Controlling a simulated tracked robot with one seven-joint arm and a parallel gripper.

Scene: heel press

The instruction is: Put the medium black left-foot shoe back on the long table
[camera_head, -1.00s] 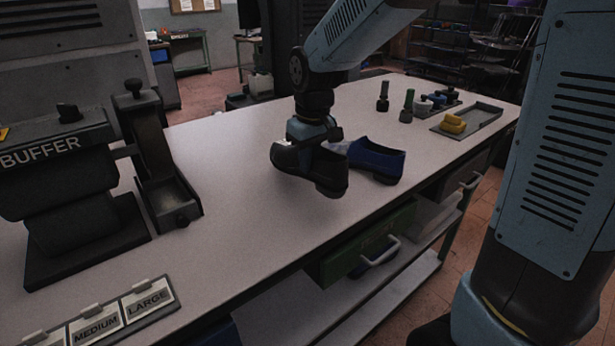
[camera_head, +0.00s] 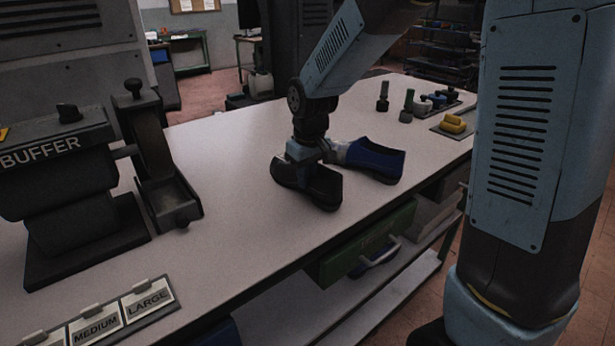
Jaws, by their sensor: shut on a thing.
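A blue shoe (camera_head: 375,160) stands on the table just right of and behind the black one. I cannot read the black shoe's size or foot side.
The buffer machine (camera_head: 60,165) fills the left end of the table. Size cards (camera_head: 98,322) lie at the front left. Stamps (camera_head: 408,105) and a tray with a yellow block (camera_head: 453,124) are at the right. Clear tabletop lies left of the black shoe.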

